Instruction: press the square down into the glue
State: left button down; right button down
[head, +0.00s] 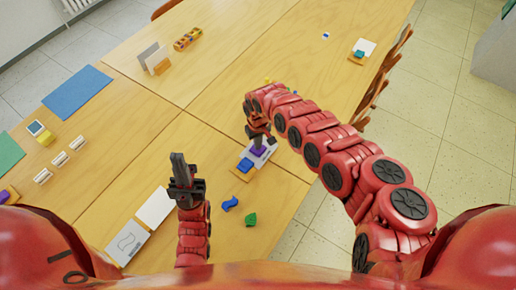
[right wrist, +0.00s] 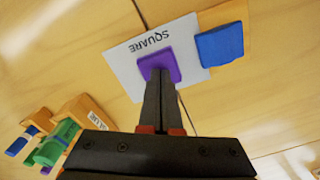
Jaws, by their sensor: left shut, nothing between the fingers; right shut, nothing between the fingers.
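A purple square (right wrist: 162,60) lies on a white card (right wrist: 122,68) printed with the word SQUARE in the right wrist view. In the head view the purple square (head: 258,151) and the card (head: 269,146) are partly covered by my right gripper (head: 259,143). In the right wrist view my right gripper (right wrist: 160,75) is shut, its fingertips over the square and seeming to touch it. The glue under the square is hidden. My left gripper (head: 179,158) is shut and empty, apart from the card, above the table to its left.
A blue block (right wrist: 219,44) on an orange piece sits beside the card. Loose blue (head: 230,203) and green (head: 250,219) pieces lie on the near table (head: 190,250). Orange holders with coloured pieces (right wrist: 60,140) stand nearby. White sheets (head: 155,207) lie by my left gripper.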

jog(key=shift+r, duration=0.1)
jog(key=shift+r+p, duration=3.2)
jog(key=shift+r, duration=0.2)
